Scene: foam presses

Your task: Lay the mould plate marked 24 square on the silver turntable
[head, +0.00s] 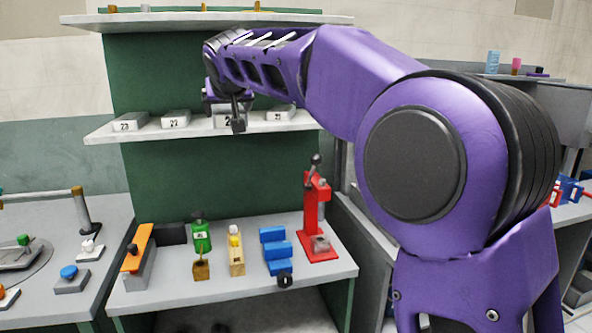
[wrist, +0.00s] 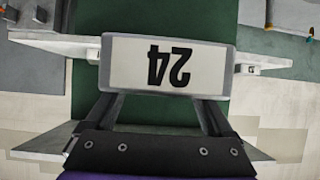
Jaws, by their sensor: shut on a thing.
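The mould plate marked 24 (wrist: 168,63) is a pale block with a grey rim, and its number shows upside down in the wrist view. My gripper (wrist: 158,98) is shut on it, with a finger at each side. In the head view the plate (head: 227,122) is at the upper shelf, partly hidden by my gripper (head: 238,122). I cannot tell whether it still touches the shelf. A round grey disc, apparently the silver turntable (head: 42,262), is cut by the left edge; a grey block with a green knob is on it.
Plates 23 (head: 130,121), 22 (head: 176,119) and another plate (head: 280,114) sit on the white shelf (head: 103,134). Below, the bench holds an orange-topped fixture (head: 138,248), blue blocks (head: 276,250) and a red press (head: 313,215). A brass-ended bar (head: 45,193) spans above the disc.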

